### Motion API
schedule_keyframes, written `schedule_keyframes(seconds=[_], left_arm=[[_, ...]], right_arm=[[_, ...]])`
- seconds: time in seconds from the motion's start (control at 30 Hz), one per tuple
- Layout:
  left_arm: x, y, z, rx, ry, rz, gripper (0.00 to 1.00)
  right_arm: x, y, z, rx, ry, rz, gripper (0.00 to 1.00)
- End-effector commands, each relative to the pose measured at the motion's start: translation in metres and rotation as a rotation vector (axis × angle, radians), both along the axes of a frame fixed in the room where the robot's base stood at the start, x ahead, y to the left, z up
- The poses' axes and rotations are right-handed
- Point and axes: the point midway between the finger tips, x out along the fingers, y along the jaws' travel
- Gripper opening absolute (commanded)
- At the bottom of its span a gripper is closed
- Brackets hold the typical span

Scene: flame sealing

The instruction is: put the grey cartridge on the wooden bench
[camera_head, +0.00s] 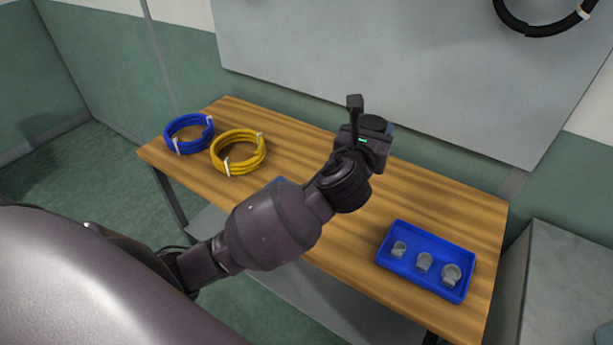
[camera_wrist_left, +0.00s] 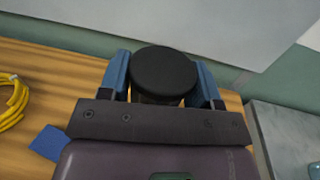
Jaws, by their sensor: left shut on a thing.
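My left gripper (camera_head: 379,130) is above the back part of the wooden bench (camera_head: 440,190). It also shows in the left wrist view, with two blue fingers shut around the cartridge (camera_wrist_left: 164,74). The cartridge's round flat top looks almost black and faces up, so it seems upright. In the head view only its dark top (camera_head: 373,122) shows; the gripper hides its lower part, and I cannot tell how far its base is above the bench. My right gripper is not in view.
A blue tray (camera_head: 384,258) with three small grey fittings (camera_head: 424,262) is at the bench's right end. Blue (camera_head: 170,140) and yellow (camera_head: 240,171) coils lie at the left. A blue object (camera_wrist_left: 48,142) is partly hidden by my arm. A pale panel (camera_head: 300,60) rises behind.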

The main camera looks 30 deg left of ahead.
Motion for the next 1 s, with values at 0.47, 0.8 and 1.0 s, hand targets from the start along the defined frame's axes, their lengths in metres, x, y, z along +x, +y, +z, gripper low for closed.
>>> schedule_keyframes(seconds=[0.47,0.8,1.0], left_arm=[[0.006,-0.003,-0.079,-0.002,0.012,0.005,0.33],[0.005,-0.004,-0.144,-0.001,0.011,0.003,0.33],[0.006,-0.003,-0.154,-0.002,0.006,0.003,0.33]], right_arm=[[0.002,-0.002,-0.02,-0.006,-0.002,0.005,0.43],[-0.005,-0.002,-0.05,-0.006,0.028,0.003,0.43],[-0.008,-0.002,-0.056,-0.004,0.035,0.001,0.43]])
